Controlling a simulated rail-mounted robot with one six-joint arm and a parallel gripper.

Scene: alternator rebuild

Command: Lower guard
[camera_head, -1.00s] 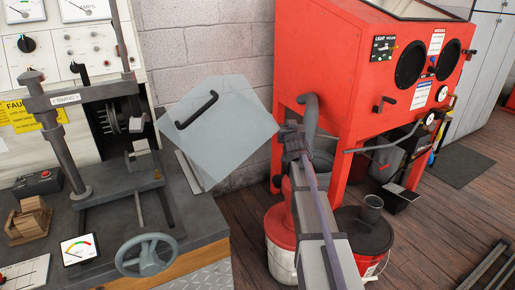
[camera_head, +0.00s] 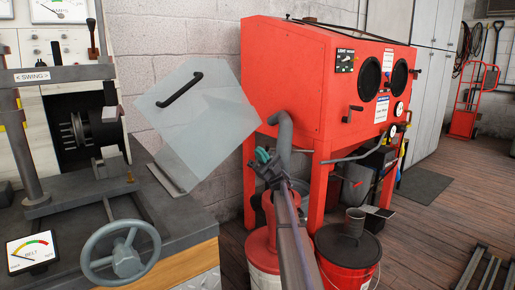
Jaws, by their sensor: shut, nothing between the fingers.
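The guard (camera_head: 205,124) is a clear, pale panel with a black bar handle (camera_head: 180,88) near its upper edge. It stands raised and tilted at the right end of the test bench (camera_head: 172,222), by the grey wall. My gripper (camera_head: 261,156) is right of the guard's lower right edge, in front of the red cabinet. It looks small and dark with a teal part at its tip, and its fingers are shut with nothing held. It appears apart from the guard and its handle, though depth is hard to judge.
A grey handwheel (camera_head: 122,252) and a belt gauge (camera_head: 33,252) are at the bench front. The clamp frame (camera_head: 60,73) stands at left. The red blast cabinet (camera_head: 300,75) and buckets (camera_head: 346,262) are at right. Open wooden floor (camera_head: 420,215) lies further right.

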